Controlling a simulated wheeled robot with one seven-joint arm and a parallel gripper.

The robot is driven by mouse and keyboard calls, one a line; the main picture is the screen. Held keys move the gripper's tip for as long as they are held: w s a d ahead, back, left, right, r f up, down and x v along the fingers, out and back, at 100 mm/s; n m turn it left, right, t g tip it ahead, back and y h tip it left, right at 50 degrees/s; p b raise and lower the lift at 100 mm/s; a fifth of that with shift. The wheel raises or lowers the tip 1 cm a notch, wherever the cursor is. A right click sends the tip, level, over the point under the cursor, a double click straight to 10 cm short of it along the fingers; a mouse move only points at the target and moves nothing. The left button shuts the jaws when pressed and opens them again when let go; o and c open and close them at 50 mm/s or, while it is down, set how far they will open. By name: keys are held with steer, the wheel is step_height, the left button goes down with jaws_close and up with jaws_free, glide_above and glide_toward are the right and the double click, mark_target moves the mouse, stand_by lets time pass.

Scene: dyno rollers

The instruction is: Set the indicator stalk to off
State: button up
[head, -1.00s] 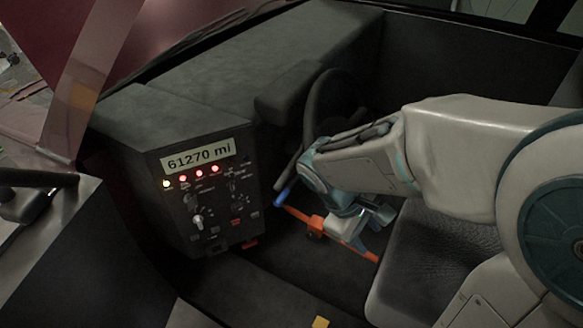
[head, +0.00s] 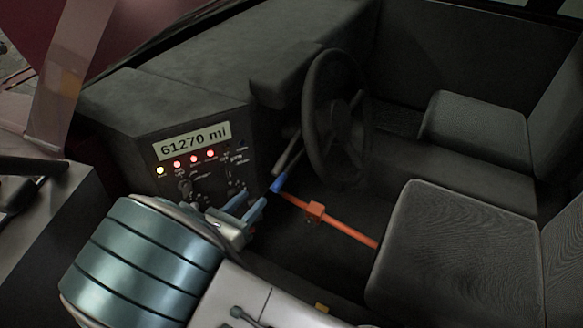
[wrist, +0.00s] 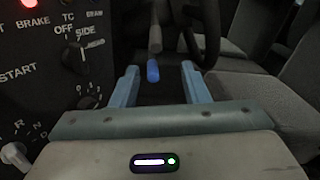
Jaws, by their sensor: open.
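The indicator stalk (head: 287,160) is a dark lever at the steering column with a blue tip (head: 279,183) pointing down. In the wrist view the stalk (wrist: 154,38) hangs ahead, its blue tip (wrist: 152,70) appearing between the fingers. My gripper (head: 252,204) is open and empty, just left of the blue tip in the head view. In the wrist view my gripper (wrist: 159,70) has its two blue fingers apart on either side of the tip's line. The tip looks farther off than the fingers, and I see no contact.
The dash panel (head: 205,165) with lit lamps and several knobs is close on the left. The steering wheel (head: 318,110) stands behind the stalk. An orange bar (head: 345,229) runs from near the blue tip towards the seat (head: 440,235).

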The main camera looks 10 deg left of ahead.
mark_target(273, 173)
steer(key=x, duration=1.3)
steer(key=shift+w+a+r+p, duration=0.1)
steer(key=shift+w+a+p, duration=0.1)
steer(key=shift+w+p, duration=0.15)
jaws_close()
